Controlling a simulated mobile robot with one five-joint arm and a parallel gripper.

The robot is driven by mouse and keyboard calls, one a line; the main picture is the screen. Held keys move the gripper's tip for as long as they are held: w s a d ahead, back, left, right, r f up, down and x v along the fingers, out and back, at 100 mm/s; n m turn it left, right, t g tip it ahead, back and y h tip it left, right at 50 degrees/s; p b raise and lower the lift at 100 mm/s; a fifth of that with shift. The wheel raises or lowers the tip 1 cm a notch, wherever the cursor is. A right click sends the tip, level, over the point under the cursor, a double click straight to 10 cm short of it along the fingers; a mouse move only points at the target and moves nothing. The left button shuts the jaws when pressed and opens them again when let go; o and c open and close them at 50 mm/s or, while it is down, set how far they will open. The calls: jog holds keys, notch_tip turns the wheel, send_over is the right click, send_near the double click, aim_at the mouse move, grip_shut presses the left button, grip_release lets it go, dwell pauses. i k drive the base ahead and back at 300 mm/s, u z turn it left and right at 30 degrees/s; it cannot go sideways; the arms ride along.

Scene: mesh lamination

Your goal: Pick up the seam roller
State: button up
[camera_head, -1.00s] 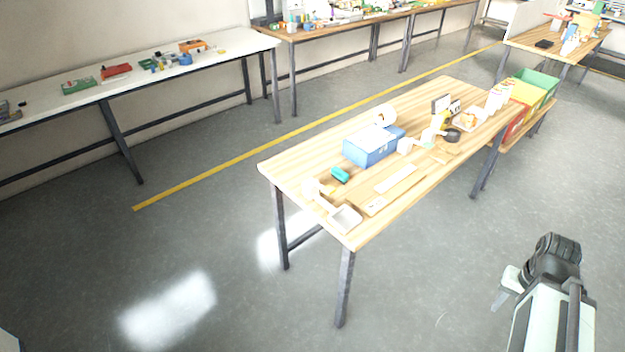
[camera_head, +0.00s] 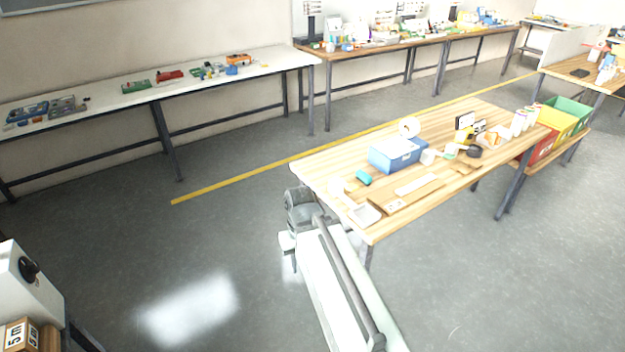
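The wooden work table (camera_head: 318,166) stands right of centre with small tools and parts on it. I cannot pick out the seam roller for sure at this size. A small pale item (camera_head: 338,186) lies near the table's left end, with a teal block (camera_head: 364,178) to its right and a pale tray (camera_head: 364,215) at the front corner. My gripper (camera_head: 290,257) hangs off the table's left front side, over the floor in the picture, and appears empty. Its finger gap is too small to read. My arm hides part of the table's front left edge and leg.
A blue box (camera_head: 397,154), a white roll (camera_head: 409,127) and a black ring (camera_head: 474,151) stand farther along the table. Red, yellow and green bins (camera_head: 557,122) are at its far end. A white machine (camera_head: 28,290) stands at lower left. Floor is clear left of the table.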

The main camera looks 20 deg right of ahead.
aim_at(362, 176)
jog(key=u, duration=0.15)
jog(key=i, duration=1)
jog(key=z, duration=0.05)
